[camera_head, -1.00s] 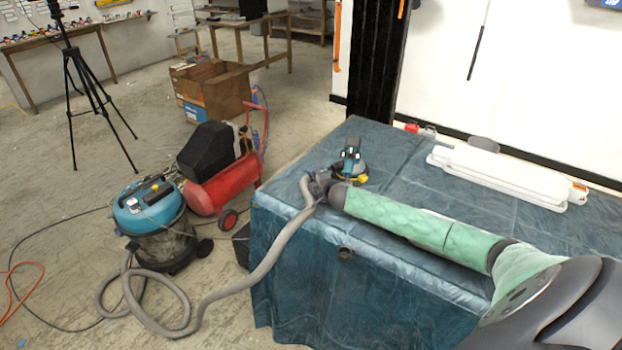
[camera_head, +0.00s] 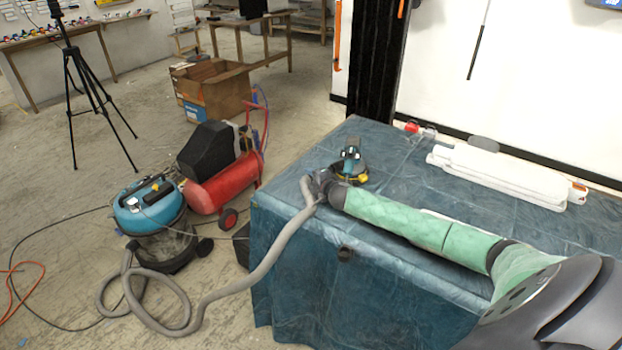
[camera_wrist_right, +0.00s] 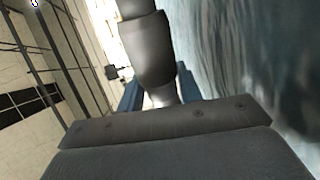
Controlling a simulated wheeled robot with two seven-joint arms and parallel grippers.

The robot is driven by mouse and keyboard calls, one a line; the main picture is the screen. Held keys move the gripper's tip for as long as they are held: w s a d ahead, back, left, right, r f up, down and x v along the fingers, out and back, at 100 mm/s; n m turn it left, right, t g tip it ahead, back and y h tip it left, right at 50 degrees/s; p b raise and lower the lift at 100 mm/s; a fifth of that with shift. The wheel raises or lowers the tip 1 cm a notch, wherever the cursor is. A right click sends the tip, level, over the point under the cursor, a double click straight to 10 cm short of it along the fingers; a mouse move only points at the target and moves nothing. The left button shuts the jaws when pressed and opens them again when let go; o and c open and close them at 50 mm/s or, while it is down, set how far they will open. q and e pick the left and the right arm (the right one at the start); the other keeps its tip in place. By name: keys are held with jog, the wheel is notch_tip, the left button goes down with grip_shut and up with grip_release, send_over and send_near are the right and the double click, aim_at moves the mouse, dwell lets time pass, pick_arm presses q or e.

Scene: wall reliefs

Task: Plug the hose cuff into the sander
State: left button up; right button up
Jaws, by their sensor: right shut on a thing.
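The teal and black sander (camera_head: 350,166) stands on the sheet-covered table, near its back left part. The grey hose (camera_head: 262,268) runs from the vacuum up over the table's left edge to my right gripper (camera_head: 318,185). That gripper is shut on the hose's end, just left of and in front of the sander. The dark grey hose cuff (camera_wrist_right: 150,62) shows in the right wrist view, held between blue fingers (camera_wrist_right: 160,92). Whether the cuff touches the sander is hidden by my gripper and too small to tell. My left gripper is not in view.
The blue plastic sheet (camera_head: 400,285) covers the table. White long pieces (camera_head: 505,175) lie at its back right, with small red items (camera_head: 412,127) nearby. The blue vacuum (camera_head: 150,215), red compressor (camera_head: 222,180), cardboard box (camera_head: 212,95) and tripod (camera_head: 85,85) stand on the floor at left.

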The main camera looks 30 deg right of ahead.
jog(key=shift+d, duration=1.65)
jog(key=o, duration=1)
jog(key=shift+o, duration=0.2)
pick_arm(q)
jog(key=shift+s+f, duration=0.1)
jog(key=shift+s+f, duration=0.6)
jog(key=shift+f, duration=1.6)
pick_arm(e)
jog(key=shift+s, duration=0.7)
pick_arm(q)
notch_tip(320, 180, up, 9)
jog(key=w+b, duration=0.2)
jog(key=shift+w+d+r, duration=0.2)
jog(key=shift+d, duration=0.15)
pick_arm(e)
jog(key=shift+v, duration=3.25)
jog(key=shift+r, duration=0.15)
